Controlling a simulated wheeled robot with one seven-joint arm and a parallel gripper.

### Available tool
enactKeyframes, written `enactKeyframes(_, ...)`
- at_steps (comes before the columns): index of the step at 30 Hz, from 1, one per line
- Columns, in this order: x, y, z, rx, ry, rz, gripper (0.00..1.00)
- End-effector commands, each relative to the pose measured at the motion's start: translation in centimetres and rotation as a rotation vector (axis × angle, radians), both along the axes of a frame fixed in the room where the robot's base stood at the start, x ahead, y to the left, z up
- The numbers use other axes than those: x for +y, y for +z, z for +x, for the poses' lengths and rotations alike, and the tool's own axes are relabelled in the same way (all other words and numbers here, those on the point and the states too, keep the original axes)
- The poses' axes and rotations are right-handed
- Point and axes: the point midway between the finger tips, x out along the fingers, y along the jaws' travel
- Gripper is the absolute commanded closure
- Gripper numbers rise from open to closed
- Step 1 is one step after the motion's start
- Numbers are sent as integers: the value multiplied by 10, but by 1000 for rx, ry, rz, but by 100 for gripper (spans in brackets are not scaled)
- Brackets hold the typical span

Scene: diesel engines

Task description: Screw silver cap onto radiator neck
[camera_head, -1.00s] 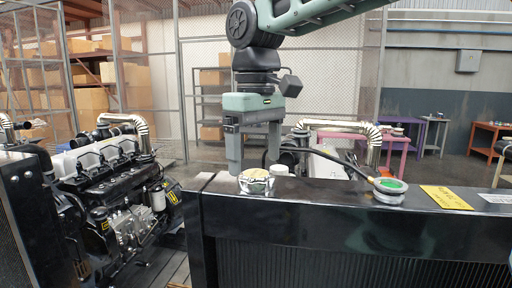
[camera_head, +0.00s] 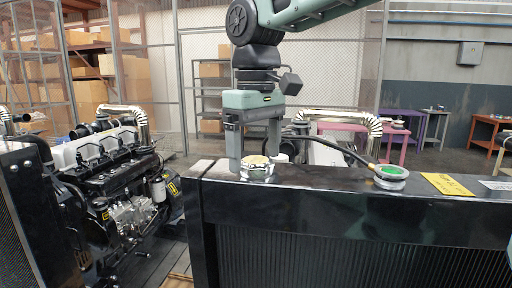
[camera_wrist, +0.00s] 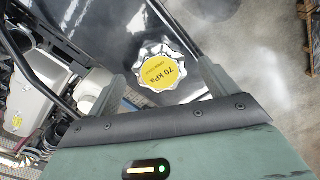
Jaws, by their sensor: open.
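The silver cap (camera_head: 258,168) with a yellow top label rests on the black top of the radiator near its left end. In the wrist view the cap (camera_wrist: 160,70) lies between the two fingers, its label reading 70 kPa. My gripper (camera_head: 254,152) is open, with its fingers pointing down just behind or around the cap; in the wrist view (camera_wrist: 166,85) no finger clearly touches it. The radiator neck (camera_head: 390,175), a metal ring with a green inside, stands open farther right on the radiator top. A black hose runs to it.
The black radiator (camera_head: 350,215) fills the lower right. A small white cylinder (camera_head: 281,159) shows beside the cap. A yellow label (camera_head: 446,184) lies right of the neck. An engine (camera_head: 115,185) stands at left. The radiator top between cap and neck looks clear.

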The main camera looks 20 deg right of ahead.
Motion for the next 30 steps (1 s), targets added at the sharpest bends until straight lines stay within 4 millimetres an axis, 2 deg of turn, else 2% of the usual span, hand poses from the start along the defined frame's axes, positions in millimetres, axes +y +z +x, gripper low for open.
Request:
enactKeyframes(2, 0, 0, 0, 0, 0, 0, 17)
enactKeyframes(6, 0, 0, 0, 0, 0, 0, 56)
enactKeyframes(9, 0, 0, 0, 0, 0, 0, 78)
enactKeyframes(17, 0, 2, 0, -1, 0, 0, 79)
enactKeyframes(30, 0, 35, 0, -2, 1, 1, 79)
